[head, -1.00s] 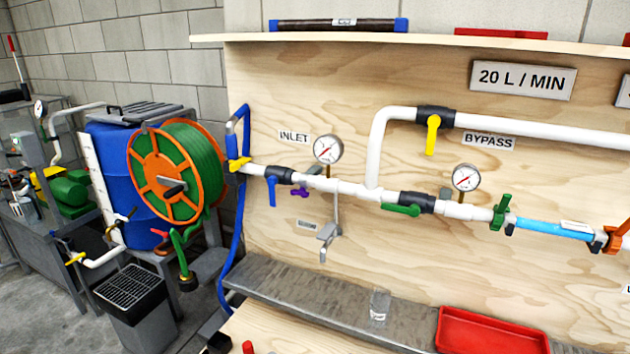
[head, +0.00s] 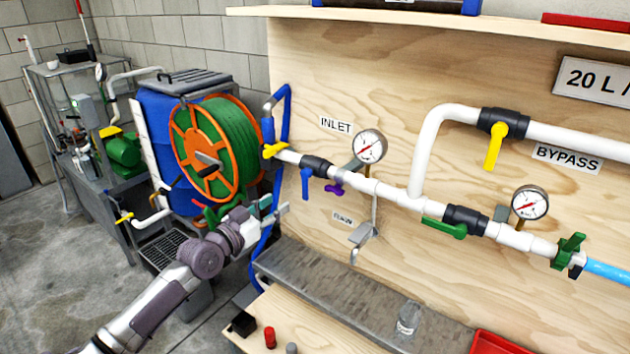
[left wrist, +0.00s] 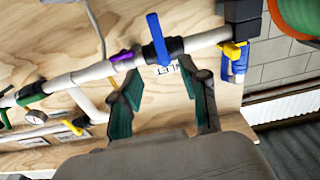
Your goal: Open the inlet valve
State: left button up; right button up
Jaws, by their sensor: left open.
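The inlet valve is a dark body on the white pipe just right of the yellow-handled fitting, under the INLET label. Its blue handle (head: 306,182) hangs down, across the pipe. In the left wrist view the picture is turned over, and the blue handle (left wrist: 157,38) points up, beyond the fingertips. My left gripper (head: 274,210) is open and empty, below and to the left of the handle and apart from it. Its two green-padded fingers (left wrist: 168,92) show spread in the left wrist view. My right gripper is not in view.
A pressure gauge (head: 370,146) and a small purple handle (head: 334,188) sit right of the inlet valve. A blue hose (head: 268,240) runs down behind my left gripper. The hose reel (head: 214,150) stands at left. A grey ledge (head: 330,292) with a glass (head: 408,318) lies below.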

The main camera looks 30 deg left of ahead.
aim_at(304, 185)
pick_arm(q)
jog(key=w, duration=0.8)
jog(key=w+d, duration=0.1)
jog(key=w, duration=0.3)
jog(key=shift+w+f, duration=0.1)
jog(key=shift+w, duration=0.2)
jog(key=shift+c, duration=0.2)
grip_shut()
